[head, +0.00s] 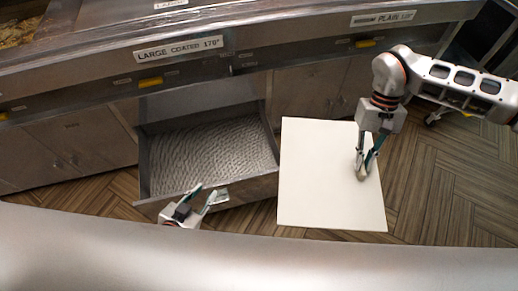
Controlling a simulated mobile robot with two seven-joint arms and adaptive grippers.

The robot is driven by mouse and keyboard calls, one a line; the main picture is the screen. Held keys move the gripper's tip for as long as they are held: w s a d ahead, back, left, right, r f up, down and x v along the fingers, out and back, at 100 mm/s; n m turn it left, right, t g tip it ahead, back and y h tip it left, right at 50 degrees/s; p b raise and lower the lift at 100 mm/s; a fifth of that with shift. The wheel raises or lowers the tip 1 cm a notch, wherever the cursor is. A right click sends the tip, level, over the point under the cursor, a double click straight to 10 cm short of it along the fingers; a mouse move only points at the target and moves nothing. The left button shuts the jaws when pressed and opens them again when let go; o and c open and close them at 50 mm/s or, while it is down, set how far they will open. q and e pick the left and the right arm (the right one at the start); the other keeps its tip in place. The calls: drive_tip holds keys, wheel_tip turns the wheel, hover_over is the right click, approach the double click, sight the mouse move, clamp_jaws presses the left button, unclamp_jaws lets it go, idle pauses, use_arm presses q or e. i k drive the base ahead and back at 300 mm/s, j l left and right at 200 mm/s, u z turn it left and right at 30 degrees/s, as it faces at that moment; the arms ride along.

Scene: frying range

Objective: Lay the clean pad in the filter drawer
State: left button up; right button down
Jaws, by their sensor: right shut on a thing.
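The clean pad (322,180) is a flat, cream-white rectangle to the right of the open filter drawer (267,189). My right gripper (363,172) is shut on the pad near its right side, with the arm coming in from the right. The filter drawer is pulled out below the fryer front, and its floor has a grey rippled surface. My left gripper (207,194) is at the drawer's front edge, its fingers apart; I cannot tell whether it touches the edge. Most of my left arm is hidden behind the pale surface in front.
The steel fryer counter runs across the back with labels "LARGE COATED 170°" (179,48) and "PLAIN 120°" (383,18). Yellow handles (150,83) sit on its front. Closed cabinet doors (75,150) flank the drawer.

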sight(212, 160)
drive_tip(key=j, duration=2.05)
drive_tip(key=i+z, duration=0.05)
